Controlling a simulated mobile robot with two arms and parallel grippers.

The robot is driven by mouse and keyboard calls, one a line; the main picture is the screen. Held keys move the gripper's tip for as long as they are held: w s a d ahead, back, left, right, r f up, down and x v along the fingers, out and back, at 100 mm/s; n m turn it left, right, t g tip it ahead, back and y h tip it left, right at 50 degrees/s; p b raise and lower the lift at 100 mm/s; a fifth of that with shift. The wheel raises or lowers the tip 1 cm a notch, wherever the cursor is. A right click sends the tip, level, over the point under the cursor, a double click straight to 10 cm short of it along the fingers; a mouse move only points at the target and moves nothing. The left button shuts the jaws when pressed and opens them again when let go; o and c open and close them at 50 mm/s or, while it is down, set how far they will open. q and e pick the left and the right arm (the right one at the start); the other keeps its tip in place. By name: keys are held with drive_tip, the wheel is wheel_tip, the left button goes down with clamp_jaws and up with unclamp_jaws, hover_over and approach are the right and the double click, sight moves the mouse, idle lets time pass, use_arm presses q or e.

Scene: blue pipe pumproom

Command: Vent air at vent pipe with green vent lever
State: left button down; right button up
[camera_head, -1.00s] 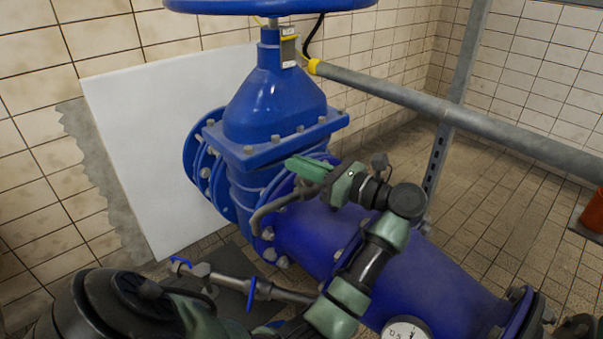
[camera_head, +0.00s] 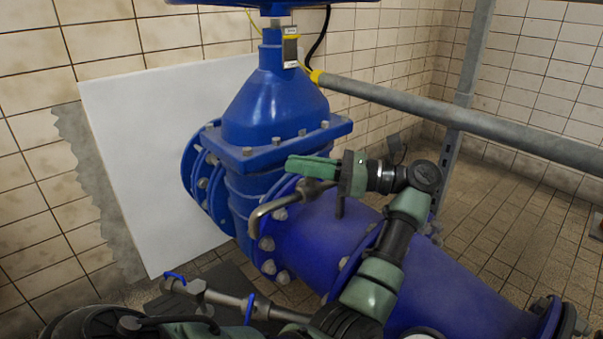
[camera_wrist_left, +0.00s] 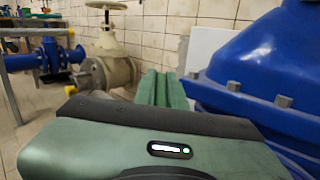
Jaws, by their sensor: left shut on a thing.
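The vent pipe (camera_head: 264,212) is a thin grey bent tube above the big blue pipe (camera_head: 385,255), beside the flange of the blue valve (camera_head: 277,110). My left gripper (camera_head: 300,165) is at the small valve at the top of this tube, its green fingers pointing left in the head view. The fingers are shut on the green vent lever, which I cannot tell apart from the green fingers. In the left wrist view the fingers (camera_wrist_left: 165,88) lie close together beside the blue valve housing (camera_wrist_left: 255,85). My right gripper is not in view.
A grey rail (camera_head: 450,120) crosses behind to a steel post (camera_head: 460,110). A lower grey pipe with blue levers (camera_head: 225,299) runs at bottom left. A white panel (camera_head: 145,160) leans on the tiled wall. Open floor (camera_head: 520,220) lies at right.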

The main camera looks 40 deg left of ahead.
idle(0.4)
use_arm(q)
drive_tip(key=c, duration=1.5)
unclamp_jaws()
drive_tip(key=shift+d, duration=0.1)
drive_tip(key=shift+v, duration=3.85)
drive_tip(key=shift+w, duration=0.1)
